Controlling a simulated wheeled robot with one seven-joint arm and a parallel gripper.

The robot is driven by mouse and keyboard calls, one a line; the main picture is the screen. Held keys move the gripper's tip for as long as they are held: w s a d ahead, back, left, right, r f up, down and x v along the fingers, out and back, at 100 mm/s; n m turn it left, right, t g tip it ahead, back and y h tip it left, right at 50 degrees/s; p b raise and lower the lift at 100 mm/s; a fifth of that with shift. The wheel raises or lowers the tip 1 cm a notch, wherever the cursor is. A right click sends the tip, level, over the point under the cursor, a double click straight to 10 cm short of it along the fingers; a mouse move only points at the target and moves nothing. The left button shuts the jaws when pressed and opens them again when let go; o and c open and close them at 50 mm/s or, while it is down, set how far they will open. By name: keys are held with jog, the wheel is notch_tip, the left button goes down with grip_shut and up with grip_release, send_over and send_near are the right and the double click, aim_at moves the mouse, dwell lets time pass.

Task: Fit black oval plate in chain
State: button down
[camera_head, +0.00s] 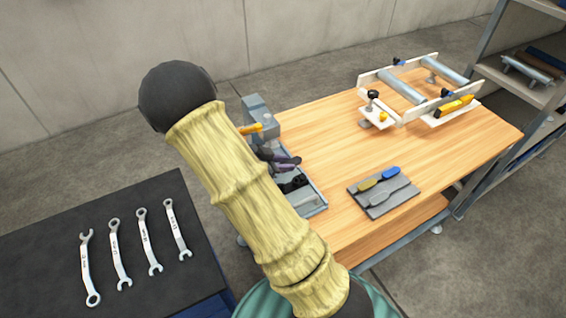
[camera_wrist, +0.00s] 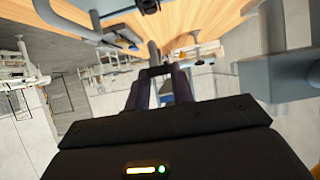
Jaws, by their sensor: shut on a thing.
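My gripper (camera_head: 288,162), with purple fingers, is above the grey fixture tray (camera_head: 318,208) at the table's left end. In the wrist view my gripper (camera_wrist: 157,74) is shut on a small dark piece (camera_wrist: 157,71) bridging its fingertips, which looks like the black oval plate. Its outline is too small to tell. Dark pieces (camera_head: 296,183), perhaps part of the chain, lie in the tray just below the fingers. My yellow-sleeved arm hides part of the tray, and I cannot tell whether the held piece touches the chain.
A grey block (camera_head: 259,112) with an orange handle stands behind the gripper. A grey board (camera_head: 378,207) holds yellow and blue pieces. A roller frame (camera_head: 400,85) is at the far right. Several wrenches (camera_head: 119,255) lie on the dark left bench. The table's middle is clear.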

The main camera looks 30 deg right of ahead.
jog(key=shift+f+b, duration=2.8)
jog(key=shift+f, duration=0.05)
jog(key=shift+a+p, duration=0.15)
jog(key=shift+p, duration=0.3)
jog(key=shift+f, duration=1.1)
jog(key=c, duration=1.1)
grip_release()
jog(key=shift+a, duration=0.1)
jog(key=b+v, duration=0.1)
jog(key=v, duration=1.6)
jog(key=shift+s+a, duration=0.1)
jog(key=shift+a, duration=0.05)
